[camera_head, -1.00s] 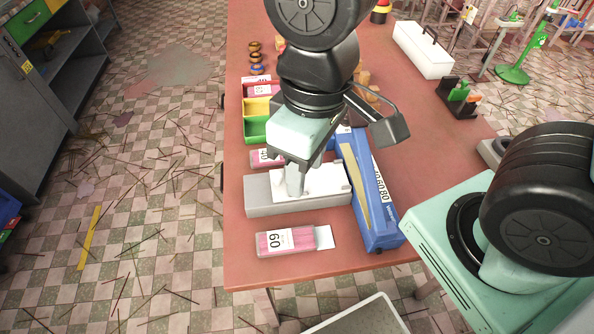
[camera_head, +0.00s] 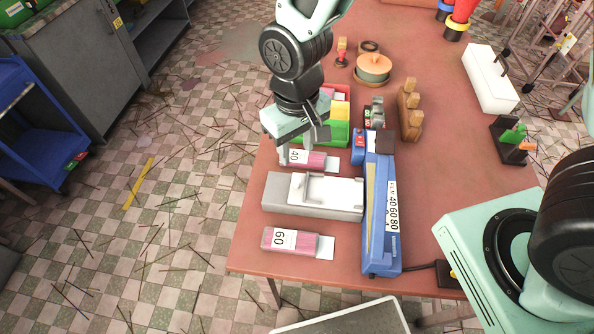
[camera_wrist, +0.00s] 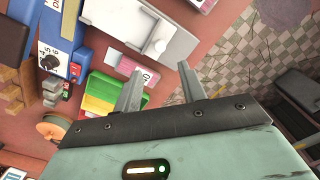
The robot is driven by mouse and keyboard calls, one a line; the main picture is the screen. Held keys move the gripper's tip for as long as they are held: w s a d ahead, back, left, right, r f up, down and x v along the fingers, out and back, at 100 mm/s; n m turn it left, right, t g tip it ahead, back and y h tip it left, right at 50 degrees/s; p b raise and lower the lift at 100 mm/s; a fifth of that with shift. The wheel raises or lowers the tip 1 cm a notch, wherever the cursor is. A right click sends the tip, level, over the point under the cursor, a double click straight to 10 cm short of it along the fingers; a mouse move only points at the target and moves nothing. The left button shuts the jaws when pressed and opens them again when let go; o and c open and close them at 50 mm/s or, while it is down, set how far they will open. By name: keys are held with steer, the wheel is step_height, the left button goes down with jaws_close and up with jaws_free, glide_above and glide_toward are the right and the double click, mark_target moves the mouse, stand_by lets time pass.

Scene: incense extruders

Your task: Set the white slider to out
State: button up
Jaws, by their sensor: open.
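The white slider (camera_head: 335,190) lies on top of a grey block (camera_head: 276,194) on the table, in the head view. Its right end is close against the long blue machine (camera_head: 378,215). My gripper (camera_head: 303,150) is open and empty, behind the grey block and above a pink pack marked 40 (camera_head: 310,160). In the wrist view my gripper (camera_wrist: 159,72) has its fingers apart, clear of the slider.
A pink pack marked 60 (camera_head: 290,241) lies in front of the grey block. Red, yellow and green bins (camera_head: 337,131) stand behind my gripper.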

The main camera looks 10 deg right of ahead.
mark_target(297, 179)
step_height(297, 179, down, 10)
steer(key=shift+r+p, duration=0.1)
steer(key=shift+p, duration=0.6)
